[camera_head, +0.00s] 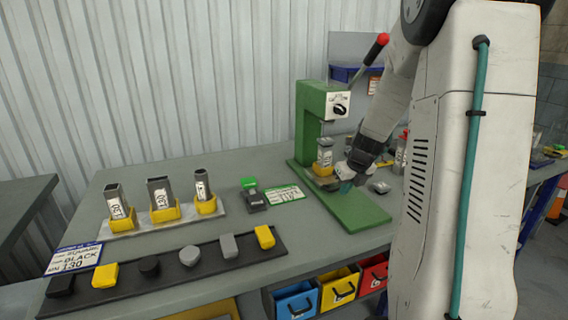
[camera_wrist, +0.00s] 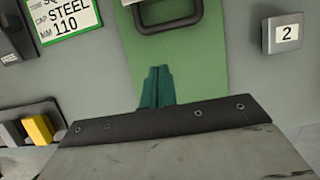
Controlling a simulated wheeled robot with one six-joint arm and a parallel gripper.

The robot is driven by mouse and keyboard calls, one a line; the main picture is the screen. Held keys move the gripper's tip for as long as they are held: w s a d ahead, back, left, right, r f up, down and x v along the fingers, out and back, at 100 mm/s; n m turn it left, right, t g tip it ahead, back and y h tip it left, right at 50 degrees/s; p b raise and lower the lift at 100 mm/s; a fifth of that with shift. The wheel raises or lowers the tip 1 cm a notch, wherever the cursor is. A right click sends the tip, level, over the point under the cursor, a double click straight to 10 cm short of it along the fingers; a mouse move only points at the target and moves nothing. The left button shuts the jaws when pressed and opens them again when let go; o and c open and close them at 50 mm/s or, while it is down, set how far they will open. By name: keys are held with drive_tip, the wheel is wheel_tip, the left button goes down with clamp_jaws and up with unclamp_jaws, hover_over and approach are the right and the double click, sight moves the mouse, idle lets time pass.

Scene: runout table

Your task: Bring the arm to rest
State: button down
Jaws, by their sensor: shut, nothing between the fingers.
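My gripper (camera_head: 346,187) hangs over the green base plate (camera_head: 358,212) of the press, in front of the press column. In the wrist view its teal fingers (camera_wrist: 157,72) are together with nothing between them, and the green plate (camera_wrist: 205,60) lies beyond them. My arm reaches down from the upper right and hides part of the table behind it.
The green press (camera_head: 310,112) has a red-knobbed lever (camera_head: 382,39). A yellow-footed metal tube (camera_head: 324,157) stands under its head. Tubes stand on a pale strip (camera_head: 150,223) at left; caps lie on a dark strip (camera_head: 190,264). Bins (camera_head: 297,300) hang below the front edge.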

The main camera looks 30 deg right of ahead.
drive_tip(key=shift+s+a+f+n, duration=0.15)
drive_tip(key=shift+a+n, duration=0.1)
drive_tip(key=shift+n, duration=0.65)
drive_tip(key=s+a+n, duration=0.1)
drive_tip(key=s+n+y, duration=0.1)
drive_tip(key=n, duration=0.1)
drive_tip(key=a+f+n+g, duration=0.1)
drive_tip(key=n, duration=0.1)
drive_tip(key=shift+s+a, duration=0.35)
drive_tip(key=shift+s, duration=0.05)
drive_tip(key=s+a+r+n, duration=0.5)
drive_tip(key=s+a+n, duration=0.2)
drive_tip(key=a+n, duration=0.2)
drive_tip(key=s+a+r+n+g, duration=0.1)
drive_tip(key=s+a+r+n, duration=0.4)
drive_tip(key=a+n, duration=0.5)
drive_tip(key=s+a+r+n, duration=0.5)
drive_tip(key=s+a+n, duration=0.4)
drive_tip(key=n, duration=0.3)
drive_tip(key=shift+a+r+n+g, duration=0.15)
drive_tip(key=shift+n+g, duration=0.15)
drive_tip(key=shift+g, duration=0.1)
